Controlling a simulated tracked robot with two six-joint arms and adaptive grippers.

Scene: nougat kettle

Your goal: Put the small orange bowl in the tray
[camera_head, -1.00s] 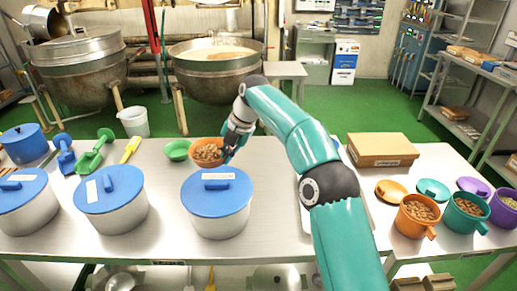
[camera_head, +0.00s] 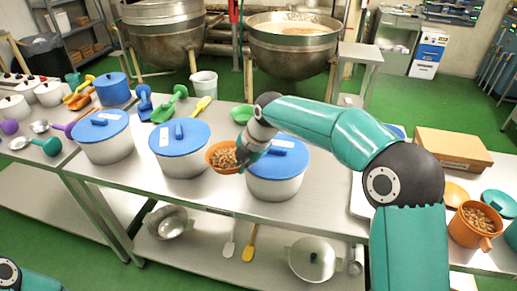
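The fingertips are small and partly hidden by the bowl. The bowl looks slightly tilted and raised above the table. The tray (camera_head: 357,198) is at the right, with only its pale left edge clearly showing; my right arm hides most of it. My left gripper is out of view; only a bit of my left arm shows at the bottom left.
Blue-lidded pots (camera_head: 182,155) (camera_head: 277,179) flank the bowl, with another pot (camera_head: 105,140) farther left. A green bowl (camera_head: 242,114) lies behind. A cardboard box (camera_head: 452,150) and an orange mug of nuts (camera_head: 473,228) are at the right. The steel table's front strip is clear.

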